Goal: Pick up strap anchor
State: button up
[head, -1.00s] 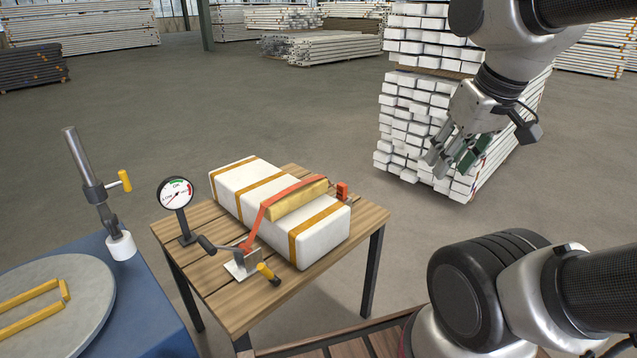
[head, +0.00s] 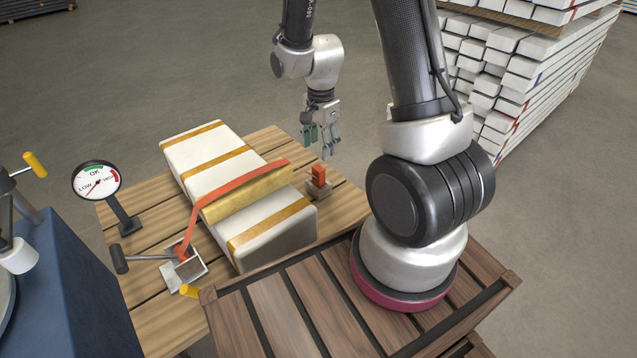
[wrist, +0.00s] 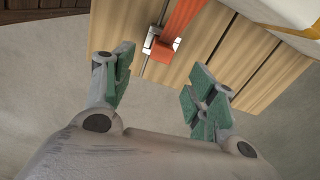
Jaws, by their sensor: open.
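The strap anchor, a small red-orange block on a metal base (head: 318,176), stands at the right part of the wooden table, beside the white bundle. In the wrist view the red-orange piece (wrist: 161,50) shows beyond my fingertips, on a pale metal strip across the planks. My gripper (head: 320,150) hangs fingers down above and just behind the anchor, apart from it. In the wrist view my gripper (wrist: 162,68) has its green-padded fingers spread, with nothing between them.
The white bundle (head: 205,162) with yellow bands bears a yellow board and red strap (head: 240,180). A ratchet (head: 182,268) with a dark handle and a gauge (head: 97,182) stand on the table (head: 155,305). My arm's base rises close at right.

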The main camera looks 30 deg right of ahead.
aim_at(318, 167)
jog(key=shift+m, duration=0.5)
jog(key=f, duration=1)
jog(key=shift+w+f, duration=0.15)
jog(key=shift+w, duration=0.15)
grip_shut()
